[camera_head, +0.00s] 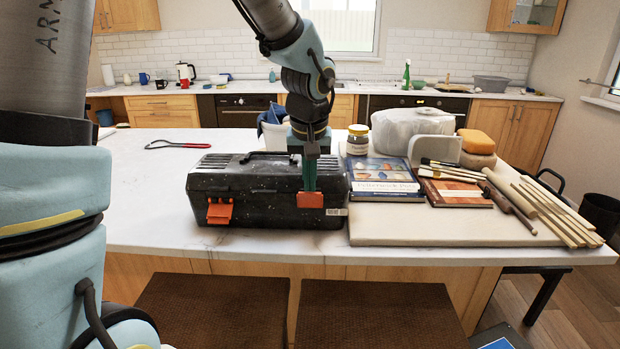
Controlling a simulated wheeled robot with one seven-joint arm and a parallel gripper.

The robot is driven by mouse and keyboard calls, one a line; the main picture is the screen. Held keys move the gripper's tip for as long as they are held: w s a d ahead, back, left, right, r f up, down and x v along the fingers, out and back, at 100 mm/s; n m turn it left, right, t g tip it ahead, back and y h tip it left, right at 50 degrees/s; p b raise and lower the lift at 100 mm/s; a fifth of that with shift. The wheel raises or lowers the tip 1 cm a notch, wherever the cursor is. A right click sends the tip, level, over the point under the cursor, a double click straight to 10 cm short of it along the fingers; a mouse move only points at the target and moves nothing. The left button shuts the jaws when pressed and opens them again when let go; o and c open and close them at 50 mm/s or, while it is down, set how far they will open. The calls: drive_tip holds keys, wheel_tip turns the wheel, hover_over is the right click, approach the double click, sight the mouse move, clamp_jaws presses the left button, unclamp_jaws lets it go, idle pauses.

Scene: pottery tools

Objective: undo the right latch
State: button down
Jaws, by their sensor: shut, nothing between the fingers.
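A black speckled toolbox (265,205) stands on the white counter, its lid down and its handle folded on top. Its left orange latch (219,212) juts out from the front face and looks swung open. Its right orange latch (311,201) is at the right part of the front. My gripper (309,188) points down in front of the toolbox, its teal fingers together and empty. The fingertips are right at the upper edge of the right latch and cover part of it. I cannot tell whether they touch it, or whether this latch is fastened.
To the right, a pale board (420,228) holds books (383,180), wooden tools (550,213), a jar (358,140) and a wrapped clay block (410,128). A red-handled tool (178,145) lies behind left. The counter (145,205) left of the toolbox is clear. Two brown stools (375,315) stand in front.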

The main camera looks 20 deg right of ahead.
drive_tip(key=s+a+r+p, duration=0.2)
drive_tip(key=s+r+p, duration=0.1)
drive_tip(key=r, duration=0.3)
drive_tip(key=shift+s+r+p, duration=0.15)
drive_tip(key=shift+s+p, duration=0.25)
drive_tip(key=shift+s, duration=0.3)
idle(0.6)
idle(0.5)
drive_tip(key=a+f+n+b, duration=0.1)
drive_tip(key=a+f, duration=0.3)
drive_tip(key=a, duration=1)
drive_tip(key=a+f+n+g+y+b, duration=0.1)
drive_tip(key=a+f, duration=0.4)
drive_tip(key=a, duration=0.9)
drive_tip(key=shift+w+n, duration=0.45)
drive_tip(key=shift+n, duration=0.35)
